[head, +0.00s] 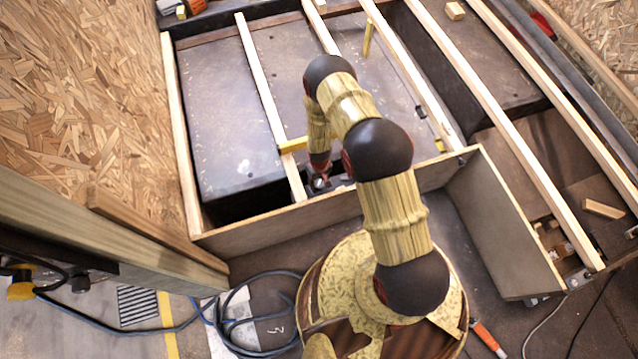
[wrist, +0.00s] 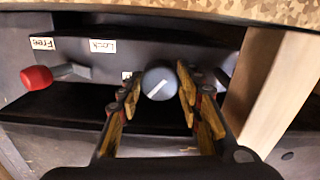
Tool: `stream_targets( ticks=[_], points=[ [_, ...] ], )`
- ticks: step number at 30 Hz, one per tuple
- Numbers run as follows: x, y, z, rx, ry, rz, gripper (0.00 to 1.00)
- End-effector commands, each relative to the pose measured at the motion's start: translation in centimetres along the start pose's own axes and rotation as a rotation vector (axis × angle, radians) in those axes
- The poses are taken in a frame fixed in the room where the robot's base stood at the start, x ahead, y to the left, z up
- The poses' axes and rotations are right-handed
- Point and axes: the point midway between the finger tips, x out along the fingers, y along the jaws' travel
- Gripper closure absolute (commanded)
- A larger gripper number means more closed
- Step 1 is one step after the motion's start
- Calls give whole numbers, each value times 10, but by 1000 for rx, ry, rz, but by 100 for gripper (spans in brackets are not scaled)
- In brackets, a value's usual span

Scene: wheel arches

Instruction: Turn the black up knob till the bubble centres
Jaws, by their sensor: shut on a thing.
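A round, dark knob (wrist: 153,90) with a white pointer line sits on a dark panel in the wrist view. The line slants from lower left to upper right. My gripper (wrist: 160,84) has its wood-coloured finger pads on either side of the knob and is shut on it. A small white label (wrist: 127,76) beside the knob is mostly hidden by the left finger. In the head view my gripper (head: 319,181) is down at the frame's near edge, where it hides the knob. No bubble can be made out in either view.
A red-handled lever (wrist: 38,77) sticks out left of the knob, below labels "Free" (wrist: 42,43) and "Lock" (wrist: 103,46). A pale wooden beam (wrist: 275,85) stands close on the right. Wooden slats (head: 262,90) cross the dark frame. Blue cable (head: 235,310) lies on the floor.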

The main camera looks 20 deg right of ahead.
Motion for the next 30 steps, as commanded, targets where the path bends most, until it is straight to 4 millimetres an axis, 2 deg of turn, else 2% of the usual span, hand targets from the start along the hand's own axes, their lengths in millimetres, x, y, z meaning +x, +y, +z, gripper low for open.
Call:
stream_targets(
  ticks=[18,30],
  points=[
    [1,0,0,559,0,0,90],
    [0,0,0,782,0,0,90]
  ],
)
